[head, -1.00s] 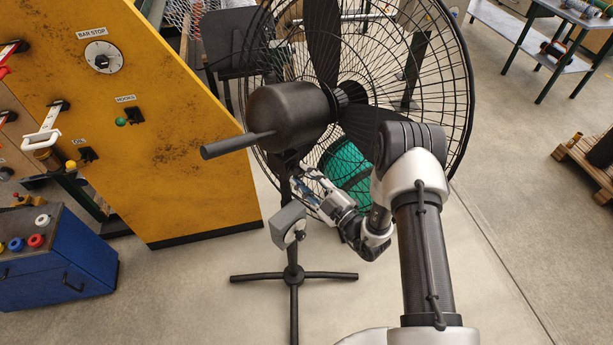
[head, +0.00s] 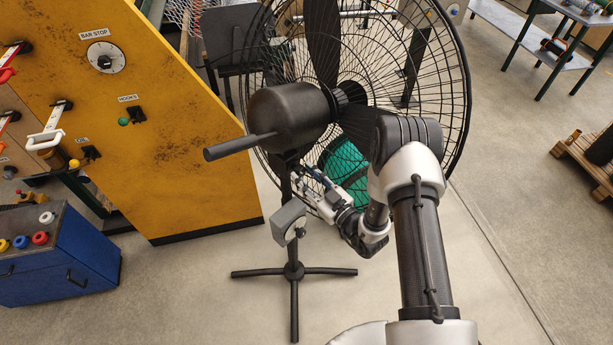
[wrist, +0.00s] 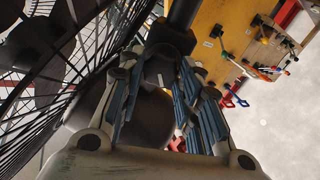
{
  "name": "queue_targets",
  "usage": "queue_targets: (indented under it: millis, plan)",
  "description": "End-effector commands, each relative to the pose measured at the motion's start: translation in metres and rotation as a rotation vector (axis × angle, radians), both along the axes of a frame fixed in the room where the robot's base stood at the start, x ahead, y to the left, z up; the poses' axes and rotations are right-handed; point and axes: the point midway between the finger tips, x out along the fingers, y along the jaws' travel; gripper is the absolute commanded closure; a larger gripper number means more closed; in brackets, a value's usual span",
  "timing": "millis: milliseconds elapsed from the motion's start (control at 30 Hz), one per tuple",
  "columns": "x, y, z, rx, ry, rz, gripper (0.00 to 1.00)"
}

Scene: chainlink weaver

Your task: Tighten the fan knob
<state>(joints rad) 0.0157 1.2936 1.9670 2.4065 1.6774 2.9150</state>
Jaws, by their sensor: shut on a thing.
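The black fan's motor housing (head: 288,112), with a bar handle at its back, stands on a pole (head: 291,250) with a cross-shaped foot. My gripper (head: 300,172) reaches in from the right just below the housing, beside the pole top. In the wrist view my gripper (wrist: 160,68) has its blue-padded fingers closed around a dark knob (wrist: 160,70) under the housing. The fingers partly cover the knob there. In the head view the knob is not clearly visible at the fingertips.
The wire fan cage (head: 440,110) stands close to my arm. A grey box (head: 288,220) sits on the pole below my gripper. A yellow machine panel (head: 190,160) and a blue cabinet (head: 70,260) are at left. Floor at the lower right is clear.

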Motion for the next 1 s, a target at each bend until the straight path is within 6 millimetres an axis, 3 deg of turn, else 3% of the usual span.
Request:
queue_targets:
  millis: [467,500,800,1000]
  plan:
    - [0.0006,0.0001,0.0011,0.01,0.007,0.0,0.92]
    - [0.0006,0.0001,0.0011,0.01,0.007,0.0,0.66]
    - [0.0002,0.0,0.0004,0.009,0.008,0.0,0.47]
    - [0.0001,0.0,0.0002,0.008,0.009,0.0,0.47]
